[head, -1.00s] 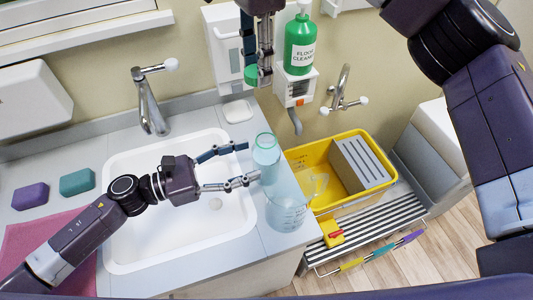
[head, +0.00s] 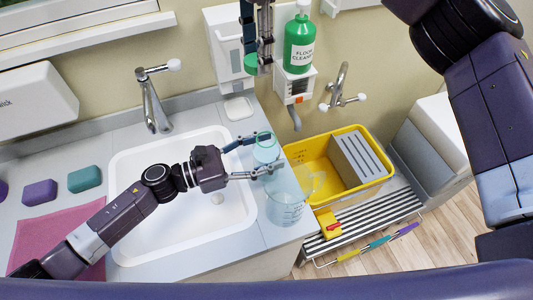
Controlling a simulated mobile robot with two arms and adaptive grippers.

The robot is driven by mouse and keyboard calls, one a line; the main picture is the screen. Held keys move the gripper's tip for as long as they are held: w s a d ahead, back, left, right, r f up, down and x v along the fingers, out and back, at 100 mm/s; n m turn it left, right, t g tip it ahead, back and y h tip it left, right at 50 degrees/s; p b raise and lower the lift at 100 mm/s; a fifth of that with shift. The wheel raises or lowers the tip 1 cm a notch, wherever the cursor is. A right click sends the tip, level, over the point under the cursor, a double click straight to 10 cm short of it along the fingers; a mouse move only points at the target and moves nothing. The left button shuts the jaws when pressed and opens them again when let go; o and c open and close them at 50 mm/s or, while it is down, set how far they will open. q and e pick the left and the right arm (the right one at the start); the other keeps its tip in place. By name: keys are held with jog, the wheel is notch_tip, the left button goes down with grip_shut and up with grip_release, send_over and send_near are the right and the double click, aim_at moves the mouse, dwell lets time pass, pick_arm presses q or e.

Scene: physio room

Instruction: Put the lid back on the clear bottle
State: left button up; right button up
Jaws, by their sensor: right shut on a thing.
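The clear bottle (head: 266,153) stands upright and open near the right edge of the sink counter, its greenish round mouth facing up. My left gripper (head: 271,153) reaches in from the left, its two fingers apart, one on the far side of the bottle's upper part and one on the near side. I cannot tell whether they touch it. My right gripper (head: 258,68) points down from the top of the view, shut on the green lid (head: 251,63). The lid is held well above and slightly left of the bottle.
A clear graduated jug (head: 286,208) stands just in front of the bottle. A green floor cleaner bottle (head: 299,45) is on the wall dispenser close to my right gripper. The white sink (head: 150,235) lies left, and a yellow bucket (head: 318,150) stands right, below the counter.

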pick_arm(q)
jog(key=shift+r, duration=0.1)
jog(key=c, duration=1.3)
jog(key=shift+o, duration=0.2)
jog(key=shift+r, duration=0.1)
